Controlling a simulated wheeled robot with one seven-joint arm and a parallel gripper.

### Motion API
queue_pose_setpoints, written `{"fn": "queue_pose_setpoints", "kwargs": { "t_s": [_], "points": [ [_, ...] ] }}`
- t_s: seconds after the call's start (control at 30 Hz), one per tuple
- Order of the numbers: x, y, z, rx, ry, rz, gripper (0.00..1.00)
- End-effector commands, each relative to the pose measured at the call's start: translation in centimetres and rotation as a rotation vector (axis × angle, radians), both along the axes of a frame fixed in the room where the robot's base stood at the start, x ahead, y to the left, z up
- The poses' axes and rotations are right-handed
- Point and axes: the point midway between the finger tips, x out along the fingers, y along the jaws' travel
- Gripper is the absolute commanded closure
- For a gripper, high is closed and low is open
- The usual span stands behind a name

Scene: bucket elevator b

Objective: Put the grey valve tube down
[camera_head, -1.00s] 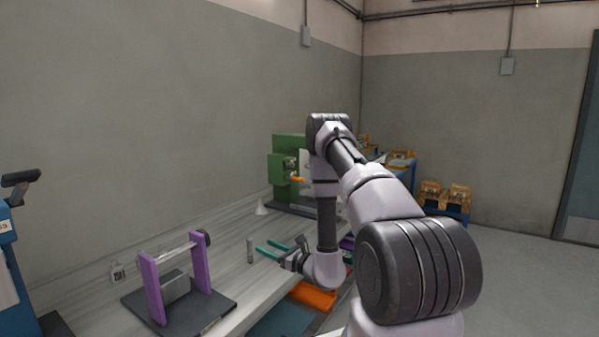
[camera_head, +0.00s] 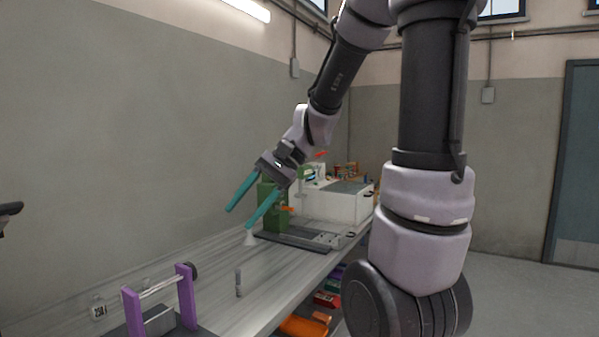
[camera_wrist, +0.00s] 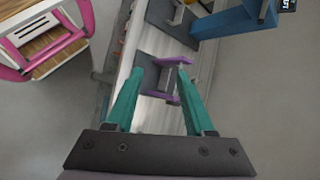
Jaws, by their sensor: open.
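The grey valve tube (camera_head: 238,283) stands upright on the grey-streaked workbench (camera_head: 215,258), to the right of the purple-post stand. My gripper (camera_head: 238,218) has two teal fingers. They are spread apart with nothing between them, raised above the bench and clear of the tube. In the wrist view my gripper (camera_wrist: 162,80) is also open and empty. I cannot make out the tube in that view.
The stand with purple posts (camera_head: 186,297) is at the front left of the bench and also shows in the wrist view (camera_wrist: 187,92). A white cone (camera_head: 249,239), a green machine (camera_head: 270,207) and a white box (camera_head: 335,207) stand farther back. Orange and red items sit below the bench.

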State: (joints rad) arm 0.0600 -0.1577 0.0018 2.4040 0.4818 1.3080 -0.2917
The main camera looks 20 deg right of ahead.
Motion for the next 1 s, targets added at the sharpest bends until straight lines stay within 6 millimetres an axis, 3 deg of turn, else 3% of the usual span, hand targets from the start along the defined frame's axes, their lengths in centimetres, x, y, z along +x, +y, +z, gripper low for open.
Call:
{"fn": "queue_pose_setpoints", "kwargs": {
  "t_s": [0.2, 0.43, 0.6, 1.0],
  "points": [
    [-3.3, -4.8, 3.3, -0.325, -0.328, 0.034, 0.46],
    [-4.8, -8.6, 6.7, -0.551, -0.598, 0.012, 0.46],
    [-5.2, -9.6, 7.8, -0.607, -0.67, 0.001, 0.46],
    [-5.2, -9.7, 7.8, -0.609, -0.673, 0.001, 0.46]
  ]
}}
